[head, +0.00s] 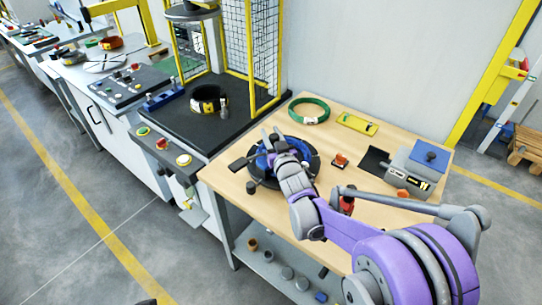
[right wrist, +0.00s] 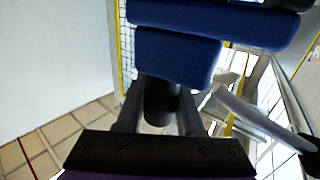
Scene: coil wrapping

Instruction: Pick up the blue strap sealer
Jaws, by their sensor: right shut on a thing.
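The blue strap sealer (right wrist: 178,55) fills the top of the right wrist view as two blue blocks with a dark part below them. My right gripper (right wrist: 160,112) is shut on that dark part, one finger on each side. In the head view my right gripper (head: 272,142) is over the black round fixture (head: 312,175) on the wooden table. Blue patches (head: 262,160) show around the gripper there; my arm partly covers them, and I cannot tell which belong to the sealer. My left gripper is not in view.
On the wooden table (head: 228,180) are a green coil (head: 309,111), a yellow tool (head: 357,124), a small orange-and-black item (head: 340,161) and a grey machine with a blue top (head: 418,165). A black station with a yellow mesh cage (head: 262,55) stands behind on the left.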

